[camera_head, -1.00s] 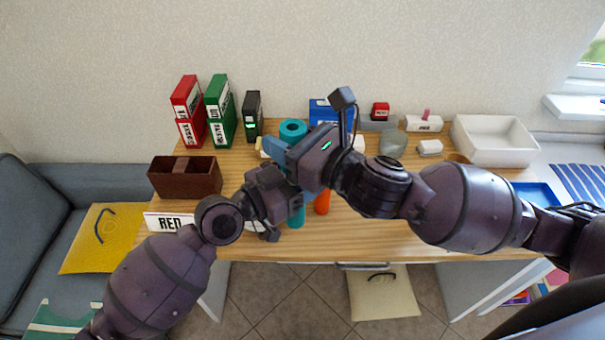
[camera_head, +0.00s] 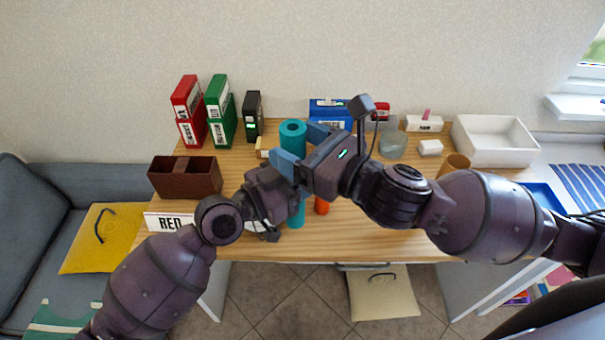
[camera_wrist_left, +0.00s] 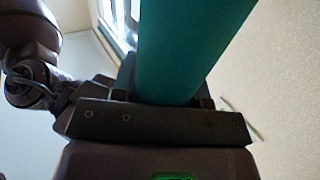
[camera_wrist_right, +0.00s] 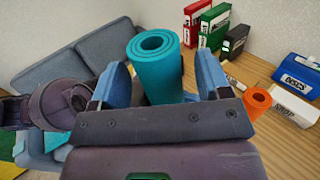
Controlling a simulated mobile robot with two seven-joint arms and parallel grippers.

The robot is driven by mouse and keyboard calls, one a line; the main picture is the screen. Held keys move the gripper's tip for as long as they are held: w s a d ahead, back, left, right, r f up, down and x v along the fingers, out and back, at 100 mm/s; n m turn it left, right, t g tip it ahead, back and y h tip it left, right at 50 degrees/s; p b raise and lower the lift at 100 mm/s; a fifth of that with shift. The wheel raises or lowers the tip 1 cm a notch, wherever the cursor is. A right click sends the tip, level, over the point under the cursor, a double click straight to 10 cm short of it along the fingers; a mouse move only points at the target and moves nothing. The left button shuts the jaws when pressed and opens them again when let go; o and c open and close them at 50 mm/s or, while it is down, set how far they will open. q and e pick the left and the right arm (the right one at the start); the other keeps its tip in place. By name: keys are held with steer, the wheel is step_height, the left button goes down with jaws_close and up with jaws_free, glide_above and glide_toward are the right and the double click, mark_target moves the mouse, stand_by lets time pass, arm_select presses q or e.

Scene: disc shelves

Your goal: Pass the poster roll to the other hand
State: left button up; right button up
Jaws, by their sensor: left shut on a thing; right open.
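The poster roll is a teal tube (camera_head: 293,140), held upright above the desk, with its open spiral end on top. My left gripper (camera_head: 292,200) is shut on its lower part; the right gripper and arm partly hide this grip in the head view. The roll fills the upper middle of the left wrist view (camera_wrist_left: 190,45). My right gripper (camera_head: 304,148) is open beside the roll's upper part. In the right wrist view the roll (camera_wrist_right: 157,65) stands between its two blue fingers, with a gap visible on the left; contact cannot be told.
The wooden desk (camera_head: 400,235) holds a brown box (camera_head: 185,178), red and green binders (camera_head: 218,110), a blue box (camera_head: 330,112), a white tray (camera_head: 495,140) and a brown cup (camera_head: 455,165). An orange roll (camera_head: 321,206) is behind my grippers.

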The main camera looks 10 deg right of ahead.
steer(key=v, duration=0.4)
steer(key=shift+s+d, duration=0.1)
steer(key=shift+d, duration=0.05)
steer(key=shift+s+d+f, duration=0.25)
steer(key=shift+s+f, duration=0.05)
steer(key=shift+f, duration=0.05)
steer(key=s+d+f+n+h, duration=0.3)
steer(key=d+f+n+h, duration=0.1)
steer(key=f+n, duration=0.5)
steer(key=s+d+f+n+g+h, duration=0.1)
steer(key=d+f+n+h, duration=0.3)
steer(key=f+n, duration=0.6)
steer(key=s+d+f+n+g+h, duration=0.1)
steer(key=s+d+f+n+h, duration=0.2)
steer(key=d+f+n, duration=0.5)
steer(key=shift+s+f+n+h, duration=0.4)
steer(key=shift+s+f+n, duration=0.5)
steer(key=shift+f, duration=1.75)
